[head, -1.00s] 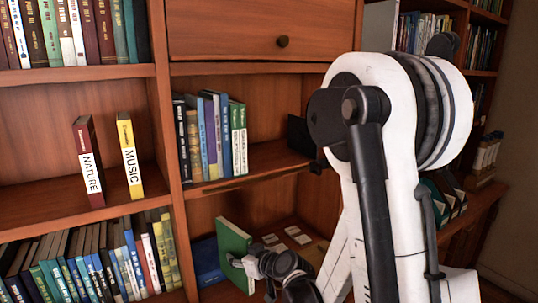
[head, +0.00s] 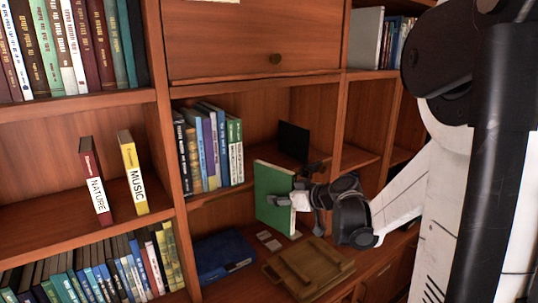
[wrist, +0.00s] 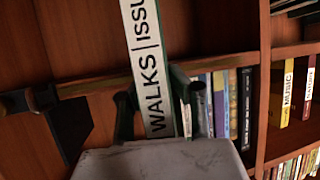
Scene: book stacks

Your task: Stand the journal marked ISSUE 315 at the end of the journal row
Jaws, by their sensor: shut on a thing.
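My gripper (head: 298,198) is shut on a green journal (head: 273,197) and holds it upright, slightly tilted, in front of the middle shelf's edge. In the wrist view the journal's white spine label (wrist: 150,65) reads "WALKS | ISSU"; the number is cut off. The gripper's dark fingers (wrist: 155,108) are on either side of the spine. The journal row (head: 208,145) stands on the middle shelf, left of and behind the held journal, with green-and-white spines at its right end. A black bookend (head: 294,142) stands apart, right of the row.
Free shelf room lies between the row and the bookend. Below are a blue box-like thing (head: 223,255), small pale cards (head: 268,240) and a wooden tray-like thing (head: 310,268). NATURE (head: 97,183) and MUSIC (head: 133,173) volumes stand left, beyond an upright panel.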

